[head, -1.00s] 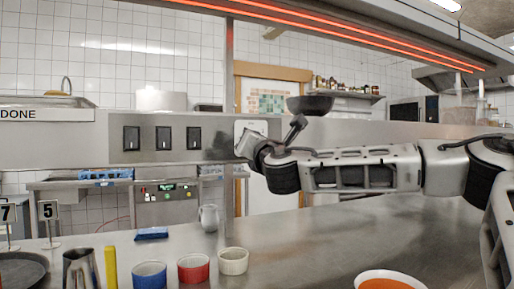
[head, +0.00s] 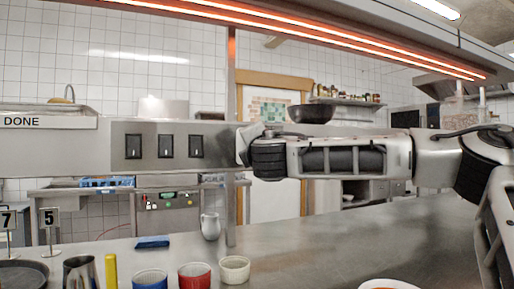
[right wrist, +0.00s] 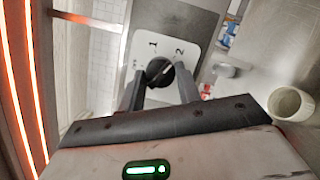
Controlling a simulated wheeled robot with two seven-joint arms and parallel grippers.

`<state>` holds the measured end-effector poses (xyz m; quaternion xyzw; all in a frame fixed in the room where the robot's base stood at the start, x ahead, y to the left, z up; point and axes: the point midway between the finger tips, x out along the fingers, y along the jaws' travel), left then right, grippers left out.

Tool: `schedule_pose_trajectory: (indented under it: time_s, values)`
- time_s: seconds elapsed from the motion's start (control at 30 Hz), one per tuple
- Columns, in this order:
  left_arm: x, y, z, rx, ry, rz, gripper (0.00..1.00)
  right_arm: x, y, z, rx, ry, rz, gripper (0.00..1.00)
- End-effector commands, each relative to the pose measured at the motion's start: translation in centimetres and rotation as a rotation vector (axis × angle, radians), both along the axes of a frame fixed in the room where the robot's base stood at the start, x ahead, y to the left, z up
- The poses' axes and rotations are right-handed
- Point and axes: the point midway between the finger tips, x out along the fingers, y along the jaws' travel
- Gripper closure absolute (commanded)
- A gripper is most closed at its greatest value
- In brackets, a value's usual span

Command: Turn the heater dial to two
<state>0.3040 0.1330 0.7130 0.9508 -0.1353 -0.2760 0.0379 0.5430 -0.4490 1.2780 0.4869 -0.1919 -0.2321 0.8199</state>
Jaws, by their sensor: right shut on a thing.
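The heater dial is a black round knob (right wrist: 159,71) on a white plate (right wrist: 145,37) marked 1 and 2, seen in the right wrist view. A small pale mark on the knob seems to point up and right, toward the side of the 2. My right gripper (right wrist: 159,84) has a finger on either side of the knob and is shut on it. In the head view my right gripper (head: 243,146) is at the right end of the steel panel, and my wrist hides the dial. My left gripper is not in view.
Three black switches (head: 166,146) sit on the steel panel (head: 223,136) left of my right gripper. A thin steel post (head: 231,80) stands close to it. Red heating strips (head: 330,37) run overhead.

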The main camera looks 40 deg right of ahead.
Motion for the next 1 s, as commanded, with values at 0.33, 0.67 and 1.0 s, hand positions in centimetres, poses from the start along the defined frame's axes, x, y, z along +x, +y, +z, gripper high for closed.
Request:
schedule_pose_trajectory:
  time_s: [0.33,0.67,1.0]
  values:
    - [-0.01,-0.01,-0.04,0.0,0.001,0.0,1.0,-0.04,-0.1,0.27,0.017,-0.012,-0.003,0.9]
    - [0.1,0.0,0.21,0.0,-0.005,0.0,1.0,-0.04,-0.07,0.22,0.016,-0.009,-0.002,0.45]
    - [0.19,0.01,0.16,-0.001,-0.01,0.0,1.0,-0.68,0.5,-0.02,0.015,-0.008,0.001,0.45]
